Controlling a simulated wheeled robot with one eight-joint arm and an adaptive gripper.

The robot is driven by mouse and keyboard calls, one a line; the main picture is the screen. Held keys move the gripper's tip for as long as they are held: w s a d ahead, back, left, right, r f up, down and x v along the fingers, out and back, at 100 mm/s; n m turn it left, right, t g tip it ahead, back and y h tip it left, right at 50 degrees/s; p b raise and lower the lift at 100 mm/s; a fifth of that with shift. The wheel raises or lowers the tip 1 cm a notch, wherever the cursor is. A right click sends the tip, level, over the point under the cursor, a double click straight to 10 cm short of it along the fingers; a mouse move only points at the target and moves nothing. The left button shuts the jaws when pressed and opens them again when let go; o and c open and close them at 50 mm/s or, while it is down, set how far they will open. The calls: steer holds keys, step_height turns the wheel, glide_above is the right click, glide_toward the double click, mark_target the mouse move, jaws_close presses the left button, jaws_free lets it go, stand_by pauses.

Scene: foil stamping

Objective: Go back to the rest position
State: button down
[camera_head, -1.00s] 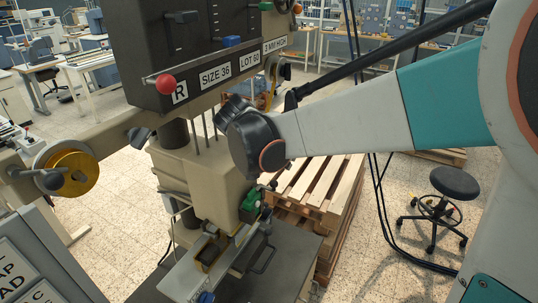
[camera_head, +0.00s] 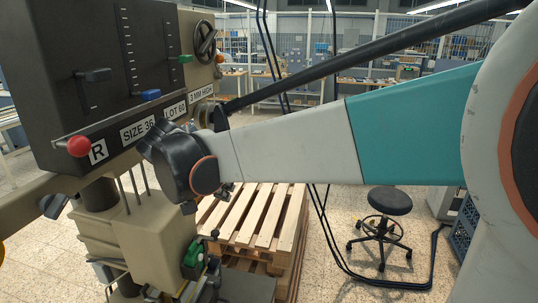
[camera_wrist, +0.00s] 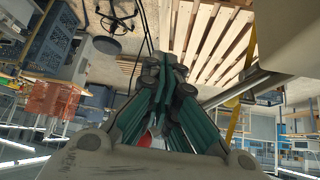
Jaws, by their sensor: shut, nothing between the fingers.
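My gripper (camera_wrist: 165,75) shows in the wrist view with its dark green fingers drawn together and nothing between them. In the head view my white and teal arm reaches in from the right, and its dark wrist joint is in front of the stamping machine; the fingers cannot be made out there. The stamping machine (camera_head: 58,90) stands at the left, with a dark panel, a red knob (camera_head: 80,146), a blue slider knob (camera_head: 151,95) and labels reading R, SIZE 36, LOT 60 and 3 MM HIGH. Part of something red shows behind the fingers in the wrist view.
A wooden pallet stack (camera_head: 262,222) stands behind the machine and also shows in the wrist view (camera_wrist: 210,40). A black stool (camera_head: 388,202) is on the speckled floor to its right. Black cables hang beside the pallets. Workbenches and shelving line the back.

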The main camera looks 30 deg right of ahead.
steer(key=s+a+f+n+t+y+b, duration=0.2)
steer(key=s+f+n+y+b, duration=0.4)
steer(key=s+f, duration=1.5)
steer(key=a+f+n+b, duration=0.1)
steer(key=n+b, duration=0.4)
steer(key=b, duration=0.4)
steer(key=shift+f+t+y, duration=0.15)
steer(key=shift+t+y, duration=0.25)
